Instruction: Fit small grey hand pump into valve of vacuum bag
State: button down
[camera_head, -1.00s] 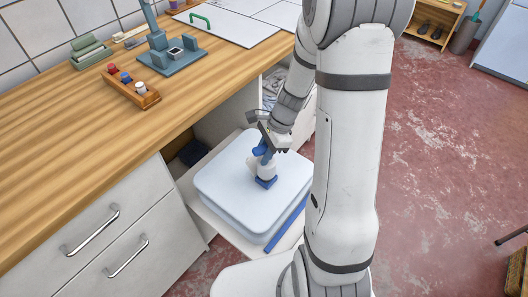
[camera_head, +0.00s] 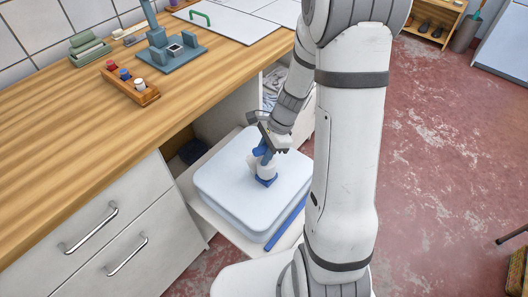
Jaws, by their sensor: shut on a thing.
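The vacuum bag (camera_head: 222,178) is a puffy pale blue-white block lying on a low white shelf. A blue bar (camera_head: 286,224) runs along its front right edge. The blue valve (camera_head: 266,181) is on the bag's top. The small grey hand pump (camera_head: 265,168), pale grey with a blue upper part, stands roughly upright over the valve. Its lower end looks to be at the valve, but I cannot tell whether it is seated. My gripper (camera_head: 263,148) is shut on the pump's upper part from above; the fingertips are partly hidden.
The wooden worktop (camera_head: 60,150) with drawers below stands to the left. On it are a rack with several knobs (camera_head: 130,87), a blue-grey press stand (camera_head: 172,54) and green blocks (camera_head: 90,50). The red floor (camera_head: 440,150) at right is mostly clear.

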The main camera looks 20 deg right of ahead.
dwell(0.3)
grip_release()
dwell(0.9)
dwell(0.5)
jog(key=shift+r+p, duration=4.5)
jog(key=shift+r, duration=0.55)
jog(key=shift+f, duration=0.1)
jog(key=s+r+n+t+h, duration=0.3)
jog(key=s+r+n+h, duration=0.1)
jog(key=s+r+n, duration=1)
notch_tip(320, 180, up, 4)
jog(key=n, duration=0.2)
jog(key=shift+d+f+n+h, duration=0.2)
jog(key=shift+d+n+h, duration=0.1)
jog(key=shift+d, duration=0.1)
